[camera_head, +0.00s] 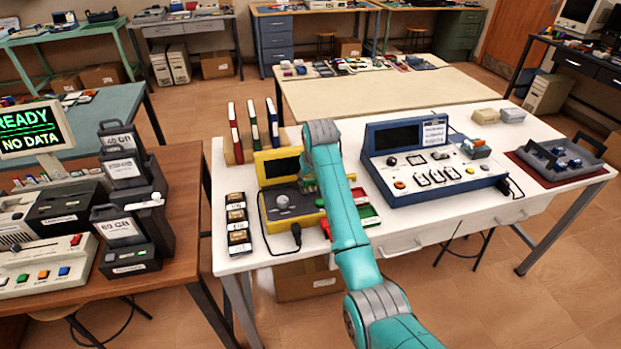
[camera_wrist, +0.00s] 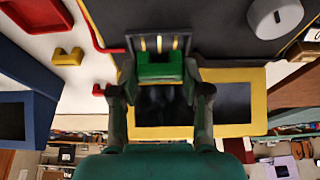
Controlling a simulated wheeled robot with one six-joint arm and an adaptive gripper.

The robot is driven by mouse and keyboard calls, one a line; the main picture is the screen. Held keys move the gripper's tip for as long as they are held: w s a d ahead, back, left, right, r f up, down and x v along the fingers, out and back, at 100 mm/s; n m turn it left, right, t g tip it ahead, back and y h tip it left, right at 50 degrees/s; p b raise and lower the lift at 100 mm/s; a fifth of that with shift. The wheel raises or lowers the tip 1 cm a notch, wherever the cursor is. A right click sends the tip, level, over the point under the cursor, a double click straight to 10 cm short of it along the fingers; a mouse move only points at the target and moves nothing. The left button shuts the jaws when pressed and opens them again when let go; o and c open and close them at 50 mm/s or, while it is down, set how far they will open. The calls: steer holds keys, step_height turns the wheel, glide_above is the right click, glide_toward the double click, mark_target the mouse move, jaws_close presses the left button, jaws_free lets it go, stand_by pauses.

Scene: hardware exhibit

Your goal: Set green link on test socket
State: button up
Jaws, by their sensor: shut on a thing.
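My gripper (camera_wrist: 160,80) is shut on the green link (camera_wrist: 160,66), which sits between its two fingertips. The test socket (camera_wrist: 158,42), a dark block with yellow upright strips, is directly beyond the link. The link overlaps the socket's near edge in the wrist view; I cannot tell whether it touches or is seated. The socket is on the dark panel of the yellow test device (camera_head: 277,164), beside the device's screen (camera_wrist: 190,105). In the head view my arm hides the socket and most of the gripper.
A yellow link (camera_wrist: 68,57) and a red link (camera_wrist: 98,90) lie beside the device. A grey knob (camera_wrist: 275,17) stands on the panel. A blue console (camera_head: 430,165) stands to the right on the white table (camera_head: 400,235).

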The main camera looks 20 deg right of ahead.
steer(key=shift+f, duration=0.65)
steer(key=o, duration=0.7)
steer(key=shift+r, duration=0.1)
steer(key=shift+v, duration=5.45)
steer(key=shift+s, duration=0.1)
